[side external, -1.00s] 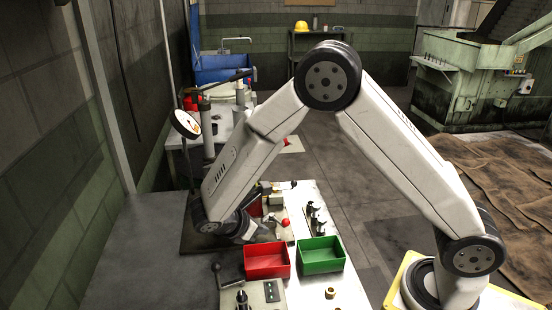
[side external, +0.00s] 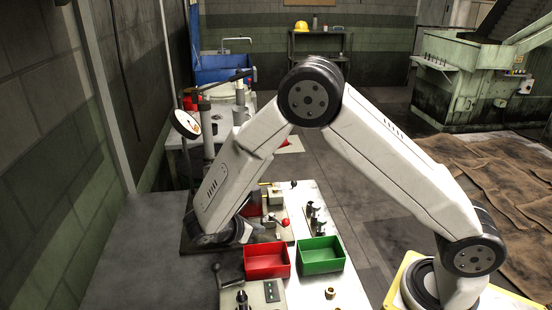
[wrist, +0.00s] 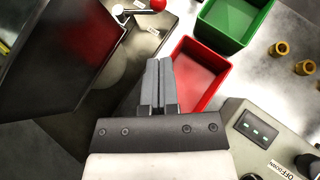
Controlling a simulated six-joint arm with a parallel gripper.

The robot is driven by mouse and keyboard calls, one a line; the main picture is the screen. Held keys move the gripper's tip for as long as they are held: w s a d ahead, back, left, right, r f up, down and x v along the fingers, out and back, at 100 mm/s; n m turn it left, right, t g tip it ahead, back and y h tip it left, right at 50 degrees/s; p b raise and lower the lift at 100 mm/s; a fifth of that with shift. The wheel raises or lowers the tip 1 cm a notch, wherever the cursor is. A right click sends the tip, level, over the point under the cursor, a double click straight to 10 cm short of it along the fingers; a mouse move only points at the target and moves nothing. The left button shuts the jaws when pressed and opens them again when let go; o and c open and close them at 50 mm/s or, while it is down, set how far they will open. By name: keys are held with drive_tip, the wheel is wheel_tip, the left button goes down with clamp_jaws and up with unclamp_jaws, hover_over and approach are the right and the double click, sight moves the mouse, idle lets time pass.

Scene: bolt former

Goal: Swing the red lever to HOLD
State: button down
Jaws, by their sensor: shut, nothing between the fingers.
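The red lever's round red knob (side external: 286,222) stands on a small plate behind the red bin in the side view. In the side view my gripper (side external: 252,229) is partly hidden by my wrist, left of the knob. The markings near the lever are too small to read.
A red bin (side external: 267,260) and a green bin (side external: 321,255) stand close in front of the lever. A grey control box (wrist: 262,140) is at the right of the wrist view. Several brass pieces (wrist: 281,48) lie by the bins. A dark panel (wrist: 62,52) is near my gripper.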

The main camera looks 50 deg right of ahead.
drive_tip(key=shift+x, duration=4.35)
drive_tip(key=shift+s+d+n+t, duration=0.25)
drive_tip(key=shift+d+n+t, duration=0.1)
drive_tip(key=shift+n+t, duration=0.35)
drive_tip(key=shift+s+d+n+t, duration=0.25)
drive_tip(key=shift+d+n+t, duration=0.1)
drive_tip(key=shift+n+t, duration=0.25)
drive_tip(key=shift+s+d+n+t, duration=0.25)
drive_tip(key=shift+d+n+t, duration=0.15)
drive_tip(key=shift+n+t, duration=0.15)
drive_tip(key=shift+s+d+n+t+y, duration=0.2)
drive_tip(key=shift+d+n+t+y, duration=0.25)
drive_tip(key=shift+d+n+t, duration=0.5)
drive_tip(key=shift+s+d+n+t+y, duration=0.2)
drive_tip(key=shift+d+n+t+y, duration=0.4)
drive_tip(key=shift+n, duration=0.5)
drive_tip(key=shift+w+d, duration=0.25)
drive_tip(key=shift+d, duration=1.15)
drive_tip(key=shift+r, duration=0.1)
drive_tip(key=s+a+r, duration=0.4)
drive_tip(key=s+r, duration=0.1)
drive_tip(key=s, duration=0.1)
drive_tip(key=shift+s+a+r, duration=0.25)
drive_tip(key=shift+a+r, duration=0.05)
drive_tip(key=shift+a, duration=0.1)
